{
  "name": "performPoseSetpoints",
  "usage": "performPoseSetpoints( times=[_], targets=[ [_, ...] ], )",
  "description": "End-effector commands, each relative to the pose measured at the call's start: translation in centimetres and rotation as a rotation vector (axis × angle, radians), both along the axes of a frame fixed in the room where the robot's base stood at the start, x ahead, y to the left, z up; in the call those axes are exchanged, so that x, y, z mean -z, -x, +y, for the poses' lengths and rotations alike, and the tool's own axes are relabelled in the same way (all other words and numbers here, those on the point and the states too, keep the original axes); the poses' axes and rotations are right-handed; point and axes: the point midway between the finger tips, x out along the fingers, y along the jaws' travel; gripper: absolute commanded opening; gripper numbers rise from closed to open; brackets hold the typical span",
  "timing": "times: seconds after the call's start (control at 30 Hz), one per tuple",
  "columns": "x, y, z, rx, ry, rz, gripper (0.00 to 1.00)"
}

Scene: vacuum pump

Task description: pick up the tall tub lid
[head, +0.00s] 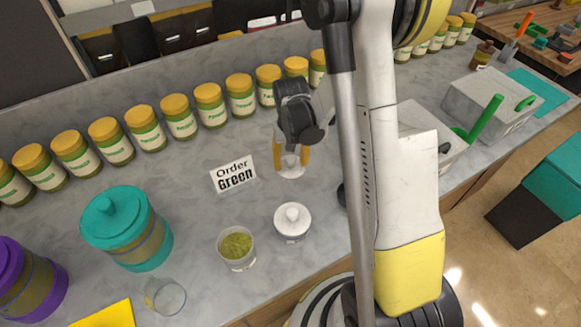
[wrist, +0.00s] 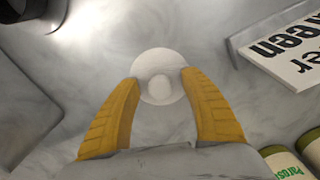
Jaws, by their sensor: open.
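A white round lid with a small knob lies on the grey counter in the wrist view (wrist: 159,58), and its pale disc also shows in the head view (head: 290,173). My gripper (head: 291,158) points down over it with its yellow fingers apart. In the wrist view the fingers of my gripper (wrist: 157,82) stand either side of the lid's near part, overlapping its edges in the picture. I cannot tell whether they touch it. An open tub with green contents (head: 237,247) and a small tub with a white knobbed lid (head: 292,222) stand nearer the front.
An "Order Green" sign (head: 233,174) stands left of my gripper. A row of yellow-capped jars (head: 180,118) lines the back. A teal-lidded jar (head: 125,230) and a clear glass (head: 166,298) are at left. Bare counter surrounds the lid.

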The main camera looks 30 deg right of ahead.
Motion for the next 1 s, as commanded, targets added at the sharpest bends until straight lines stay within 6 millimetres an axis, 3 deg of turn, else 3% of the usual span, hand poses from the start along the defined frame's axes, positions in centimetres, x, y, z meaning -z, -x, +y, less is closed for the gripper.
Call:
performPoseSetpoints(
  times=[0.23, 0.37, 0.4, 0.8, 1.0],
  targets=[
    [0.5, 0.0, 0.0, 0.000, 0.000, 0.000, 0.53],
    [0.4, 0.0, 0.0, 0.000, 0.000, 0.000, 0.14],
    [0.4, 0.0, 0.0, 0.000, 0.000, 0.000, 0.10],
    [0.3, 0.0, 0.0, 0.000, 0.000, 0.000, 0.10],
    [-1.6, 0.0, 0.0, 0.000, 0.000, 0.000, 0.10]
  ],
)
